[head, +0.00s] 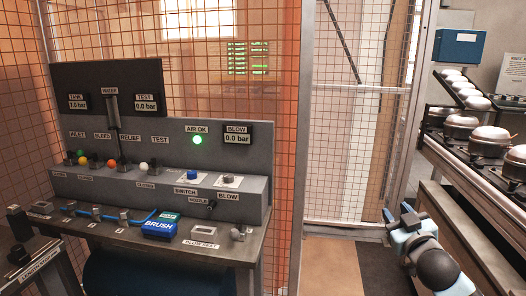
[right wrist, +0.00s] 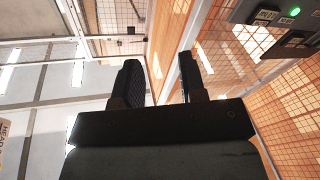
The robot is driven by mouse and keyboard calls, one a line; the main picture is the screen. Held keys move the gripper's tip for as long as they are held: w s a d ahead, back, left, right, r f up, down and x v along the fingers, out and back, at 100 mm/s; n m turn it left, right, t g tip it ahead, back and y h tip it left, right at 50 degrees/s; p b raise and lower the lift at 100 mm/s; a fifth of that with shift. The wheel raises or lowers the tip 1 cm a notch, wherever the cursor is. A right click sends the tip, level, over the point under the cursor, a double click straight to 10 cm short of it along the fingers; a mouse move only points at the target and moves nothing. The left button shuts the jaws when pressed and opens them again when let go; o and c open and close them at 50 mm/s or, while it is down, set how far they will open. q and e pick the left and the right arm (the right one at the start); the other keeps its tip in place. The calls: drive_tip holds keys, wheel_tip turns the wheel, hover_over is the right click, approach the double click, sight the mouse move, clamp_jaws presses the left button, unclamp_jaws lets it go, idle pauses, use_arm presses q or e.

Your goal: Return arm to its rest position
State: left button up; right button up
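My right arm (head: 432,262) is at the lower right of the head view, between the control panel and the rack of compressors. Its gripper (head: 405,212) points away from me over the floor, apart from the panel and the rack. In the right wrist view the two dark fingers of the right gripper (right wrist: 161,82) stand apart with nothing between them. My left arm and gripper are not in view.
A test panel (head: 165,140) with gauges, knobs and a green AIR OK lamp (head: 197,140) stands left. A blue brush block (head: 161,224) lies on its ledge. Compressors (head: 490,138) sit on a rack at right. Mesh fencing (head: 355,120) stands behind; floor before it is free.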

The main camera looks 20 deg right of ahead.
drive_tip(key=s+a+f+n+g+y, duration=0.25)
drive_tip(key=a+f, duration=0.25)
drive_tip(key=f, duration=0.4)
drive_tip(key=s+a+f+n+g+y, duration=0.15)
drive_tip(key=s+a+f, duration=0.25)
drive_tip(key=f, duration=0.4)
drive_tip(key=s+a+f+n+g+y, duration=0.1)
drive_tip(key=s+a+f+g+y, duration=0.1)
drive_tip(key=s+a+f, duration=0.45)
drive_tip(key=s+a+f+n+g+y, duration=0.2)
drive_tip(key=s+a+f+g, duration=0.15)
drive_tip(key=s+f, duration=0.55)
drive_tip(key=a+r+m+t, duration=0.25)
drive_tip(key=a+m, duration=0.25)
drive_tip(key=a, duration=0.5)
use_arm(q)
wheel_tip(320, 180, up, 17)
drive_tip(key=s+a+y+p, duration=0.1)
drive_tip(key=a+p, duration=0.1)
drive_tip(key=p, duration=2.4)
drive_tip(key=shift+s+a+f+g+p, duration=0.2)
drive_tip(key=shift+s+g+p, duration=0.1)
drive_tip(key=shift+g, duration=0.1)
use_arm(e)
wheel_tip(320, 180, up, 18)
drive_tip(key=d, duration=0.1)
drive_tip(key=shift+s+d+g, duration=0.25)
drive_tip(key=shift+s+g, duration=0.1)
drive_tip(key=shift+g, duration=0.05)
